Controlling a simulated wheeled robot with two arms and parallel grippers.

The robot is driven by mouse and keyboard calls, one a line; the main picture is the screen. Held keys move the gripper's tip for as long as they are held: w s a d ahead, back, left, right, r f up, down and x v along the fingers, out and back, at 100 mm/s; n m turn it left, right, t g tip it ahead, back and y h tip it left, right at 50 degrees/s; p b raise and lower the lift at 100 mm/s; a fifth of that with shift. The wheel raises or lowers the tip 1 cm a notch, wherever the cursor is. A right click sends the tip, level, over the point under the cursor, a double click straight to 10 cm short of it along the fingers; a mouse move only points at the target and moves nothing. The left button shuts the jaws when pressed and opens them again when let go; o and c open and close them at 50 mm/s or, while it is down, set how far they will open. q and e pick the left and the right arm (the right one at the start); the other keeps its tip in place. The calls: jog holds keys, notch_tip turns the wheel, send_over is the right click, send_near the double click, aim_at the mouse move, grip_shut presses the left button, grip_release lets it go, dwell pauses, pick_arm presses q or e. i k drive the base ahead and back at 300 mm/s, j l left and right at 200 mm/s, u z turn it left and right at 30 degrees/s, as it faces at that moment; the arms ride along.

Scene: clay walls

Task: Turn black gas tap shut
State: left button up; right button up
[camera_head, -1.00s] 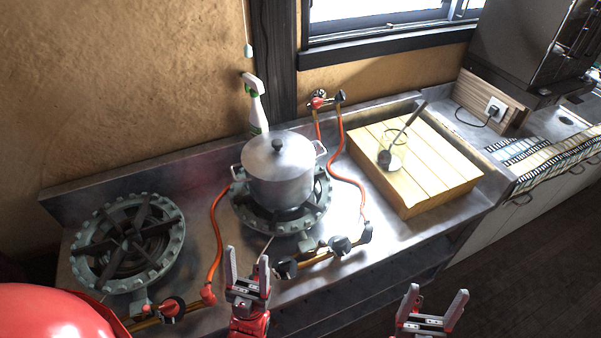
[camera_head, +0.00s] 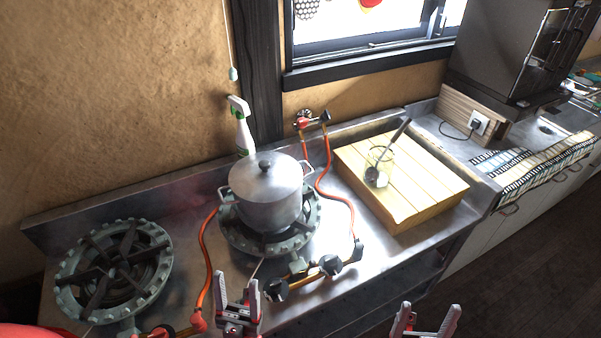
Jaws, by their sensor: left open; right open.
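A black gas tap (camera_head: 324,117) sits at the right end of a short pipe on the back wall, beside a red tap (camera_head: 303,123). Black knobs also sit on the brass pipe in front of the pot: one at the left end (camera_head: 276,290) and one in the middle (camera_head: 330,265). My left gripper (camera_head: 237,288) is open and empty, in front of the pot's burner and left of these knobs. My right gripper (camera_head: 430,312) is open and empty at the bottom edge, beyond the counter front. Both are apart from the wall tap.
A lidded pot (camera_head: 265,195) stands on the middle burner. An orange hose (camera_head: 335,197) runs from the wall. A spray bottle (camera_head: 243,135) stands behind the pot. A wooden board (camera_head: 420,185) carries a glass with a utensil. An empty burner (camera_head: 115,268) is at left.

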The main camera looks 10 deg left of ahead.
aim_at(326, 115)
jog(key=i+l+u, duration=0.1)
jog(key=u, duration=0.3)
jog(key=l+u, duration=0.35)
jog(key=i+l+u, duration=0.15)
jog(key=l, duration=0.55)
jog(key=i+l+u, duration=0.15)
jog(key=l, duration=0.55)
jog(key=l+u, duration=0.15)
jog(key=l, duration=0.55)
jog(key=i+l, duration=0.3)
jog(key=i+j, duration=0.1)
